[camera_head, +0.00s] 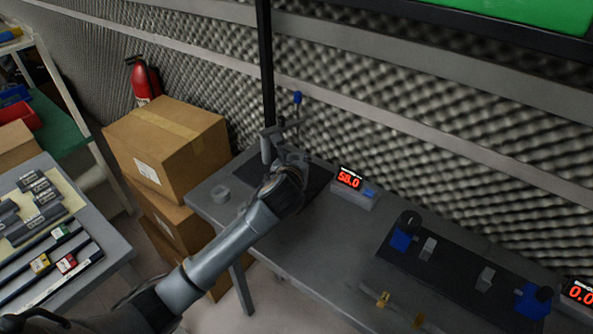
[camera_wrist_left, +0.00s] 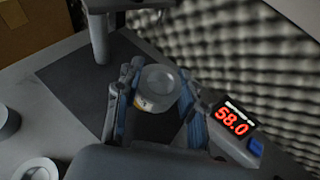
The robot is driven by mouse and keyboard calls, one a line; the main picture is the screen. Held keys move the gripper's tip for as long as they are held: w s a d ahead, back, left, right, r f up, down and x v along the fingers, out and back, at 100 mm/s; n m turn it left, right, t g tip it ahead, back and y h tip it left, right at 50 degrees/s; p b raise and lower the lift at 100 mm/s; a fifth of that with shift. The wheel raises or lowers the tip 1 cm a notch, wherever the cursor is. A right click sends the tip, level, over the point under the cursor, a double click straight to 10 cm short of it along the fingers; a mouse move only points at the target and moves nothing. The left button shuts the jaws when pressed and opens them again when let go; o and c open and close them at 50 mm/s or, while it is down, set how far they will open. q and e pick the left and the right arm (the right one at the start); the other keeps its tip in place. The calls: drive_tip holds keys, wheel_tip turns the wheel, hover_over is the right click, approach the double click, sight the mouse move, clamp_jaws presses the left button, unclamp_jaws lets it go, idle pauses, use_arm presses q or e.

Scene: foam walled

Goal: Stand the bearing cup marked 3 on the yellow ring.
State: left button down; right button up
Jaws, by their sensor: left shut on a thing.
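My left gripper (camera_head: 288,155) is over the dark mat (camera_head: 318,180) at the far left end of the grey table. In the left wrist view its two fingers (camera_wrist_left: 158,108) are shut on a grey round cup (camera_wrist_left: 158,84). The cup has a pale label with a small orange-yellow mark on its side; I cannot read a number. The gripper hides the cup in the head view. I cannot make out the yellow ring in either view. My right gripper is not in view.
A display reading 58.0 (camera_head: 350,180) stands right of the mat. Cardboard boxes (camera_head: 165,145) stand left.

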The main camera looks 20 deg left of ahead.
use_arm(q)
drive_tip(key=w+f, duration=0.1)
drive_tip(key=f, duration=0.1)
drive_tip(key=w+f, duration=0.1)
drive_tip(key=shift+w+a+f, duration=0.1)
drive_tip(key=shift+w+a, duration=0.2)
drive_tip(key=shift+w+f, duration=0.15)
drive_tip(key=shift+f, duration=0.1)
wheel_tip(320, 180, down, 2)
drive_tip(key=shift+w+f, duration=0.1)
drive_tip(key=shift+f, duration=0.55)
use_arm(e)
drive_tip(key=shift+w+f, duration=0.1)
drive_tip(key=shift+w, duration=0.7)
use_arm(q)
drive_tip(key=c, duration=0.8)
unclamp_jaws()
drive_tip(key=shift+f, duration=0.15)
